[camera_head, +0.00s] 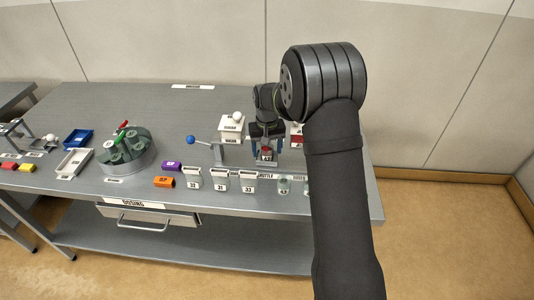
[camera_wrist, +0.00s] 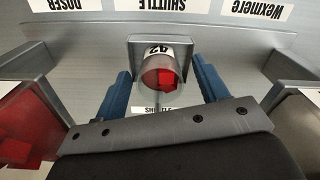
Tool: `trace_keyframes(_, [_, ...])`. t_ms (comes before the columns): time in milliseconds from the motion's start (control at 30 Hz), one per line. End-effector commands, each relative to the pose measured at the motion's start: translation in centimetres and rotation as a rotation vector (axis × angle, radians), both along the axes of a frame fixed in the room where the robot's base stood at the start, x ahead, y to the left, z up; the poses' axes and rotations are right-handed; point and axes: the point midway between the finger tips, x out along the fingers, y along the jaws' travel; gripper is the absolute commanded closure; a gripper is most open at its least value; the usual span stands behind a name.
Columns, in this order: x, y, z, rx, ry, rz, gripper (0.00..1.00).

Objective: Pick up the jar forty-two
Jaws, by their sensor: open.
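The jar forty-two (camera_wrist: 158,75) is a small clear jar with red contents, and its "42" label reads upside down in the wrist view. It stands at a grey holder (camera_wrist: 134,46) by the upside-down SHUTTLE label. My gripper (camera_wrist: 163,88) is open, with one blue finger on each side of the jar; gaps show between the fingers and the jar. In the head view my gripper (camera_head: 267,142) points down over the jar (camera_head: 266,154), whose red contents show between the fingers. Whether the fingers touch it there cannot be told.
In the wrist view, a red-filled container (camera_wrist: 25,118) and a grey one (camera_wrist: 300,118) stand close on either side.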

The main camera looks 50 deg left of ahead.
Motion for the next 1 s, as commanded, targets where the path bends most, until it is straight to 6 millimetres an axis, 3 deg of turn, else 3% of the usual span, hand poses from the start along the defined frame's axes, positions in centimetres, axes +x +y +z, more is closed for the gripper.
trace_keyframes(167, [0.0, 0.0, 0.0, 0.0, 0.0, 0.0, 0.33])
trace_keyframes(400, [0.0, 0.0, 0.0, 0.0, 0.0, 0.0, 0.81])
trace_keyframes(433, [0.0, 0.0, 0.0, 0.0, 0.0, 0.0, 0.83])
trace_keyframes(767, [0.0, 0.0, 0.4, 0.001, 0.0, 0.0, 0.83])
trace_keyframes(1000, [0.0, 0.1, 3.2, 0.004, -0.002, 0.0, 0.83])
